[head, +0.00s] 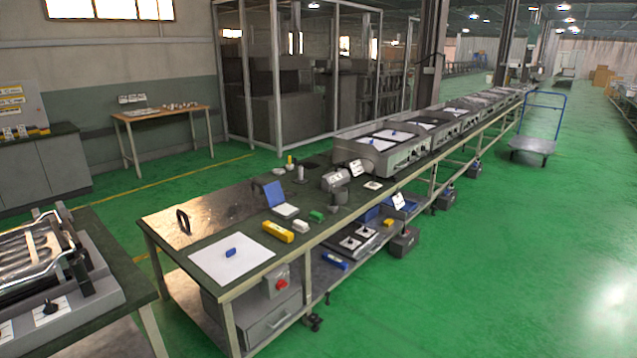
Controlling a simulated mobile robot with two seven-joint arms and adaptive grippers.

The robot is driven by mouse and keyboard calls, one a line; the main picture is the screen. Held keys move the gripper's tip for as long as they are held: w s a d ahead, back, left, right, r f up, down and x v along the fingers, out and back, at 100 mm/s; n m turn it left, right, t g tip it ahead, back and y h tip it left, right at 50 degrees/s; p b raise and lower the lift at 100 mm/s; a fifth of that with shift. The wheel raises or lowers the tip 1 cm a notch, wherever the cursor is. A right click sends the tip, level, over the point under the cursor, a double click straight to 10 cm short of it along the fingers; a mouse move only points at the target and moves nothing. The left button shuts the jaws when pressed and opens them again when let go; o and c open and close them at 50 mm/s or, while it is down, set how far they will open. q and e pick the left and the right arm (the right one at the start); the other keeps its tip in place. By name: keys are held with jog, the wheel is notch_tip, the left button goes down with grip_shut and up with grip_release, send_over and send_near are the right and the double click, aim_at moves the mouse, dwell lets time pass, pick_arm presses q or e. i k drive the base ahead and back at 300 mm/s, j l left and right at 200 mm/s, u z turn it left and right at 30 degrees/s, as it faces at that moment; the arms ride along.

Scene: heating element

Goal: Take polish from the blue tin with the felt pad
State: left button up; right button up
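Neither of my grippers is in view. A small blue object (231,252) lies on a white sheet at the near left of the long workbench. Farther back on the bench stands an upright blue panel (274,193) with a pale flat piece (286,211) at its foot. I cannot tell which of these blue things is the tin. I cannot make out the felt pad or any polish at this distance.
A yellow block (278,232), a small white object (301,227) and a green block (316,216) sit along the workbench (220,223). A black ring-shaped handle (183,222) stands near its left edge. A second table (120,255) with a metal appliance is at lower left. Green floor is open at right.

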aim_at(300, 226)
jog(key=i, duration=1.7)
jog(key=i+j, duration=0.1)
jog(key=i, duration=1.6)
jog(key=l+z, duration=0.05)
jog(key=l, duration=0.05)
